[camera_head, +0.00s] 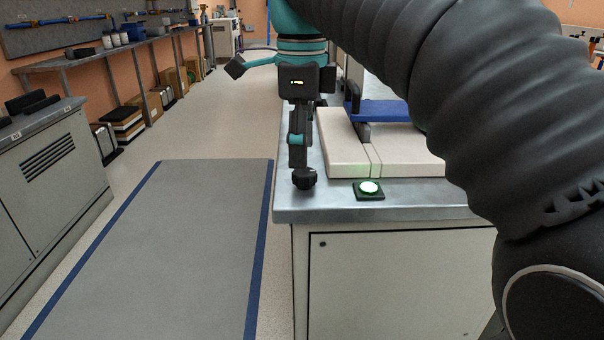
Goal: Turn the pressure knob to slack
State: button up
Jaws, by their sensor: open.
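A black lobed knob (305,179) sits at the left front corner of the grey metal bench top (420,196). I take it to be the pressure knob; no marking on it is readable. My gripper (298,163) points down directly above the knob, its lower end at or very near the knob's top. I cannot tell whether it touches. The jaws are open, though they overlap in this view and the gap between them is hidden. My dark arm covers the right side of the bench.
A grey floor mat (165,250) with blue edges is clear at left. A grey cabinet (45,175) stands far left.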

aim_at(302, 171)
jog(key=shift+f+b, duration=0.35)
jog(key=shift+f, duration=1.65)
jog(key=c, duration=1.1)
